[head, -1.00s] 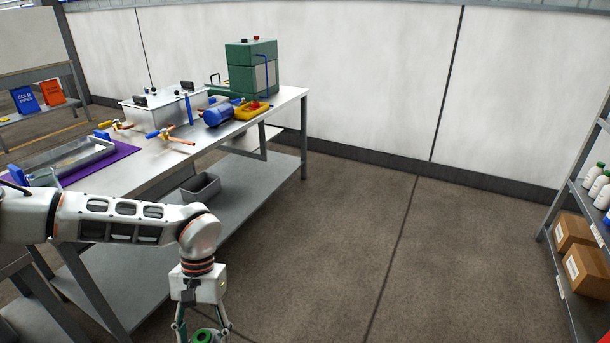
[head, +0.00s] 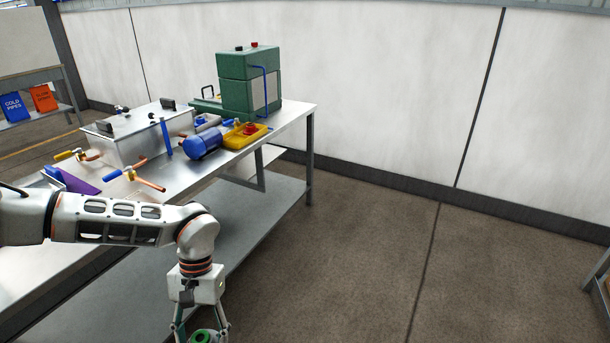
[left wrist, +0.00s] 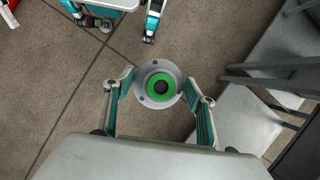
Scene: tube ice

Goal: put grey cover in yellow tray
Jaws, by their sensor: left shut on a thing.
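The grey cover (left wrist: 144,80) is a round grey disc with a green ring and dark centre. My left gripper (left wrist: 160,94) is shut on it, one finger at each side, and holds it over the floor. My right gripper cannot be made out in either view.
The workbench (head: 292,117) carries a blue cylinder (head: 202,144) left of the tray, a green machine (head: 248,82) behind it, a metal box (head: 135,140) and copper pipes with valves (head: 148,181). The floor (head: 370,260) right of the bench is clear.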

